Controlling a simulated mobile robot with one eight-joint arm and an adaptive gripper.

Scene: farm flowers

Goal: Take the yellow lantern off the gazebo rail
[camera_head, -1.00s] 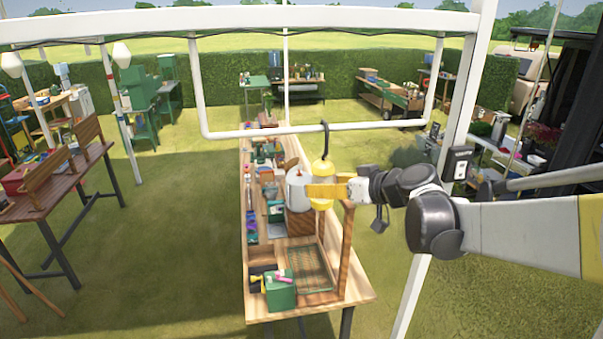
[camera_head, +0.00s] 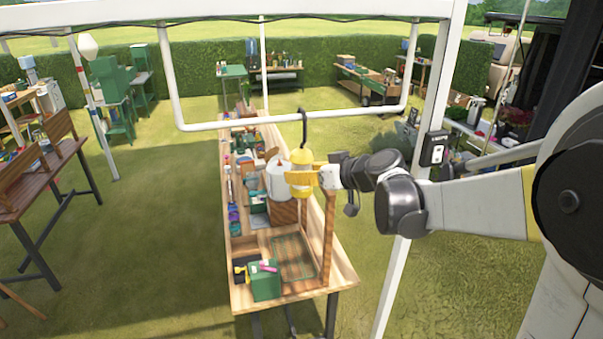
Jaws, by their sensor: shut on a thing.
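The yellow lantern (camera_head: 301,157) hangs upright below the white gazebo rail (camera_head: 240,121) by a dark hook (camera_head: 303,122). The hook's top is at the rail; I cannot tell whether it still bears on it. My gripper (camera_head: 306,177) comes in from the right, with its yellow fingers shut on the lantern's body. The fingers hide part of the lantern's middle.
A long wooden bench (camera_head: 335,291) stands below, with a white canister (camera_head: 278,181) close to the left of the lantern and a green box (camera_head: 264,281) at the front. A white post (camera_head: 398,262) stands right of the bench.

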